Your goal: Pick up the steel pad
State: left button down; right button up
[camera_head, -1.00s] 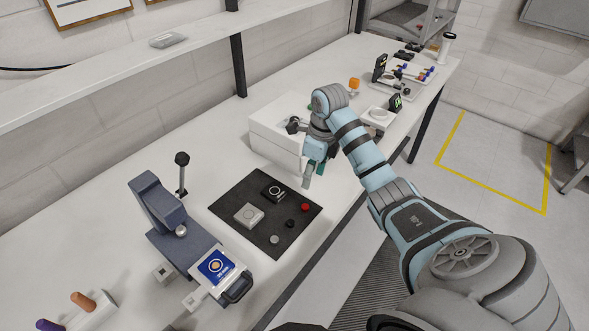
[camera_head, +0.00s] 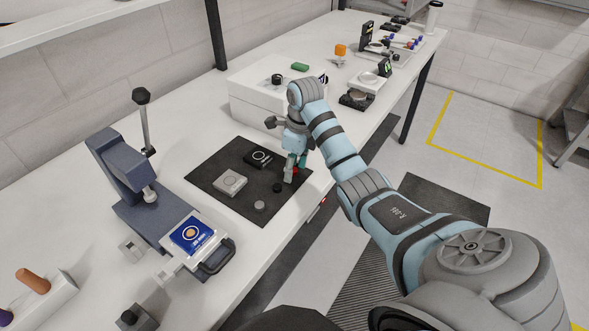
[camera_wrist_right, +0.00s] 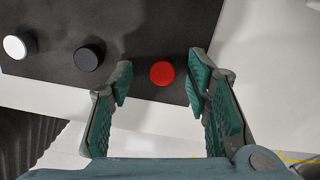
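The steel pad (camera_head: 260,205) is a small grey round disc lying on the dark mat (camera_head: 222,200) near its front edge. In the right wrist view the steel pad (camera_wrist_right: 14,47) shows at the far left. A black pad (camera_wrist_right: 89,57) and a red pad (camera_wrist_right: 162,73) lie in a row with it. My right gripper (camera_head: 291,172) is low over the right end of the mat. In the right wrist view my right gripper (camera_wrist_right: 160,82) is open, with the red pad showing between its fingertips and nothing held. My left gripper is not in view.
A square grey block (camera_head: 230,183) and a black block (camera_head: 258,158) sit on the mat. A white box (camera_head: 245,105) stands behind it. A blue press (camera_head: 135,185) and a blue-faced piece (camera_head: 192,234) are at the left. The table's front edge is close to the mat.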

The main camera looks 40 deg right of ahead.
jog(key=shift+r, duration=0.1)
jog(key=shift+c, duration=1.1)
jog(key=shift+d, duration=0.1)
grip_shut()
